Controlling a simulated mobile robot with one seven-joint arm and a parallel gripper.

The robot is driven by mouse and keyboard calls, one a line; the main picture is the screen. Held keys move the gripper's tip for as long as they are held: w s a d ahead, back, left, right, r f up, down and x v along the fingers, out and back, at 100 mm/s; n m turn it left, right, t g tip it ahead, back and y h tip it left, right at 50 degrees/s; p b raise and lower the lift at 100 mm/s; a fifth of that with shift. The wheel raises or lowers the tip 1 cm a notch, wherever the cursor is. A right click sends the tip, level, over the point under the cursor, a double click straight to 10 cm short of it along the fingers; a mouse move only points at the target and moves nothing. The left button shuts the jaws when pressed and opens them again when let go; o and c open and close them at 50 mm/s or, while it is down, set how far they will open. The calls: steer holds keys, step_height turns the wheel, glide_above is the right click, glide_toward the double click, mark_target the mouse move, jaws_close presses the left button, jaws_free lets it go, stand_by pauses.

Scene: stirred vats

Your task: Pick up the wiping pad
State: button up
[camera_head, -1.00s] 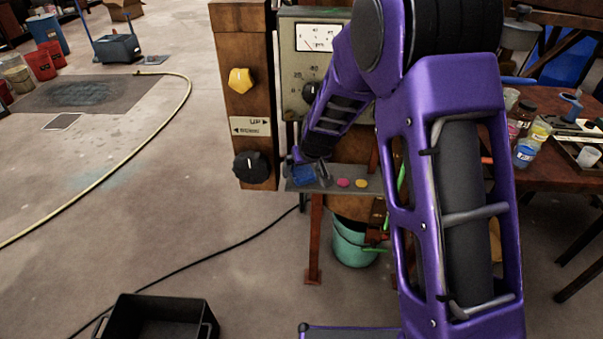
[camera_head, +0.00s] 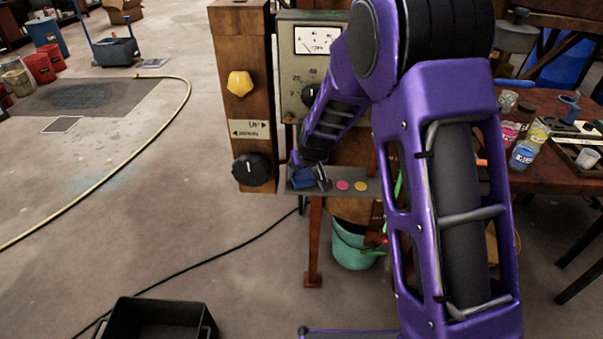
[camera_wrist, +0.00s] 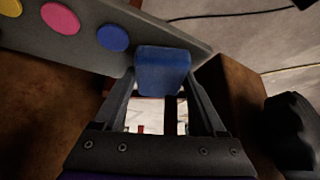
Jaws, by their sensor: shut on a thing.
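The wiping pad is a small blue block (camera_wrist: 163,70). In the wrist view it sits between the two fingertips of my gripper (camera_wrist: 163,88), which is shut on it. In the head view the blue pad (camera_head: 303,178) shows at the left end of a narrow grey shelf (camera_head: 331,188), partly hidden by my gripper (camera_head: 312,181). The shelf also shows in the wrist view (camera_wrist: 180,40), right by the pad. I cannot tell whether the pad still touches the shelf.
Pink (camera_head: 342,185) and yellow (camera_head: 361,186) discs lie on the shelf; a blue disc (camera_wrist: 113,38) shows in the wrist view. A wooden post with a black knob (camera_head: 252,169) stands just left. A teal bucket (camera_head: 352,250) is below. A black bin (camera_head: 160,320) stands front left.

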steer(key=shift+r, duration=0.55)
steer(key=shift+s+d+r, duration=0.1)
steer(key=shift+s+r, duration=0.05)
steer(key=shift+r, duration=0.1)
steer(key=s+d+b, duration=0.1)
steer(key=s+d, duration=0.2)
steer(key=s, duration=0.5)
steer(key=s+d, duration=0.3)
steer(key=s, duration=0.5)
steer(key=w+d+r+m+h+p, duration=0.1)
steer(key=d+m+p, duration=0.3)
steer(key=d, duration=0.6)
steer(key=w+h+p, duration=0.1)
steer(key=p, duration=0.1)
steer(key=shift+w+d+r+p, duration=0.2)
steer(key=shift+w+r+p, duration=0.1)
steer(key=shift+w, duration=0.05)
